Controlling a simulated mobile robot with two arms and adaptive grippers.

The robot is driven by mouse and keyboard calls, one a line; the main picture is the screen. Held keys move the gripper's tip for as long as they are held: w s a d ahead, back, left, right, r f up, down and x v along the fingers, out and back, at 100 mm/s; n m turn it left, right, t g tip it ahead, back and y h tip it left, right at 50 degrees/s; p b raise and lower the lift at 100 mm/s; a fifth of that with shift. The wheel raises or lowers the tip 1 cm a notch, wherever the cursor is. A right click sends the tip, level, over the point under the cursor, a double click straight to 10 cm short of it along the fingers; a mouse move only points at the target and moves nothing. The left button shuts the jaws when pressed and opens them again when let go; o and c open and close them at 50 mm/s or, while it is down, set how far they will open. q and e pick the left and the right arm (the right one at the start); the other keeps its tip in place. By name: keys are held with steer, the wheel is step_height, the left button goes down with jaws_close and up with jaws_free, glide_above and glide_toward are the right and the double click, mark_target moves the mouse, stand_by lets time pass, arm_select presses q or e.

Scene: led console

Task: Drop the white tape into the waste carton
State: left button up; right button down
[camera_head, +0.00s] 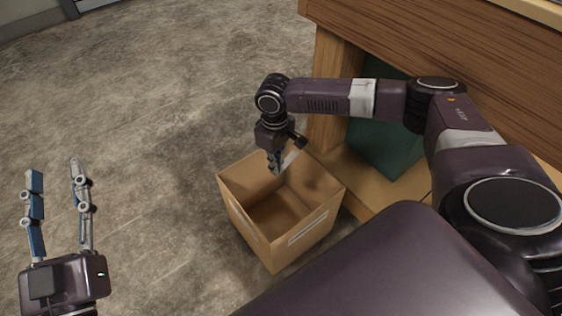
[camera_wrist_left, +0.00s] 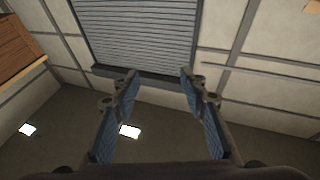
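The waste carton (camera_head: 242,221) is an open brown cardboard box with white labels, on the floor in the middle of the head view. My right gripper (camera_head: 278,168) points down over its far rim. A small pale piece, which looks like the white tape (camera_head: 291,158), shows at its fingers; the gripper seems shut on it, and the fingers hide part of it. The visible carton floor is bare; its near inside is hidden by the front walls. My left gripper (camera_head: 54,176) is open and empty, left of the carton. Its spread fingers also show in the left wrist view (camera_wrist_left: 158,80).
A wooden bench (camera_head: 440,45) with a low shelf stands behind and right of the carton. A dark green box (camera_head: 375,150) sits on that shelf. The concrete floor (camera_head: 150,110) left of the carton is clear. The left wrist view faces walls and a slatted shutter (camera_wrist_left: 140,35).

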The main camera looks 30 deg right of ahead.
steer(key=shift+f+b, duration=0.4)
steer(key=shift+b, duration=0.1)
arm_select(q)
steer(key=s+r+t+h, duration=0.1)
steer(key=s+r+t, duration=0.2)
steer(key=r, duration=0.3)
steer(key=shift+s+r+t, duration=0.25)
steer(key=shift+s+t, duration=0.1)
steer(key=shift+t, duration=0.05)
steer(key=shift+a, duration=0.1)
arm_select(e)
steer(key=c, duration=2.1)
jaws_free()
step_height(320, 180, up, 12)
steer(key=shift+f, duration=0.1)
